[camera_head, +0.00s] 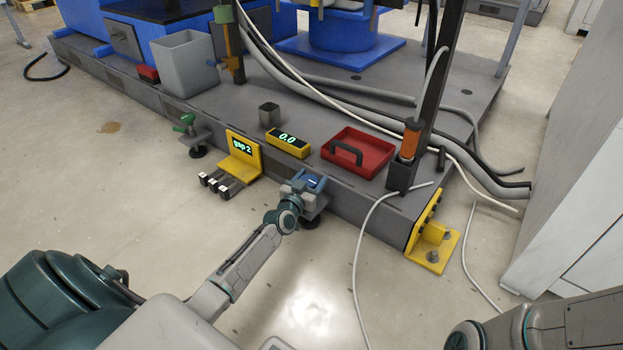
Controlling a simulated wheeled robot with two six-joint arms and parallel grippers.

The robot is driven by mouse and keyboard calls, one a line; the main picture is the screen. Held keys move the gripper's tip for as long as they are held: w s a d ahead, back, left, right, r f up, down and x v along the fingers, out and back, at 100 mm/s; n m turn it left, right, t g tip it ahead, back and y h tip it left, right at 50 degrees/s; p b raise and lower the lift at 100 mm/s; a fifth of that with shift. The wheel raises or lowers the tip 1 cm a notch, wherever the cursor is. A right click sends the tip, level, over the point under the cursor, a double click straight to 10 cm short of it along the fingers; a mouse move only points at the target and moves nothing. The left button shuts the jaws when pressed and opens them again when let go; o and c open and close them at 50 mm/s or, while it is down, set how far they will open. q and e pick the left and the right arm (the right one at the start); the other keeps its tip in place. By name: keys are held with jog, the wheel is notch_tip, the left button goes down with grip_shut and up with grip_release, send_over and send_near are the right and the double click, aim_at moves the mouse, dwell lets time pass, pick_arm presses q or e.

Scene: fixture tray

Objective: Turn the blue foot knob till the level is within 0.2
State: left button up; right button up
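The blue foot knob (312,182) sits on a foot bracket at the front edge of the grey platform. My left gripper (303,187) is at the blue knob, its arm coming from the lower left. The fingers are small and overlap the knob, so I cannot tell whether they are closed on it. The yellow level display (287,142) on the platform reads 0.0. My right gripper is out of view; only part of that arm shows at the lower right.
A green knob (185,122) is on another foot to the left. A yellow "gap 2" plate (243,152) stands between the feet. A red tray (374,148), a grey cup (269,114) and an orange-topped post (409,140) are near. A white cable lies on the floor; the front floor is mostly clear.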

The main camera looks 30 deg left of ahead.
pick_arm(q)
jog(key=shift+o, duration=1.3)
jog(key=s+d+p, duration=0.1)
jog(key=s+p, duration=0.4)
jog(key=s, duration=0.5)
jog(key=shift+s+d, duration=0.15)
jog(key=shift+s, duration=0.25)
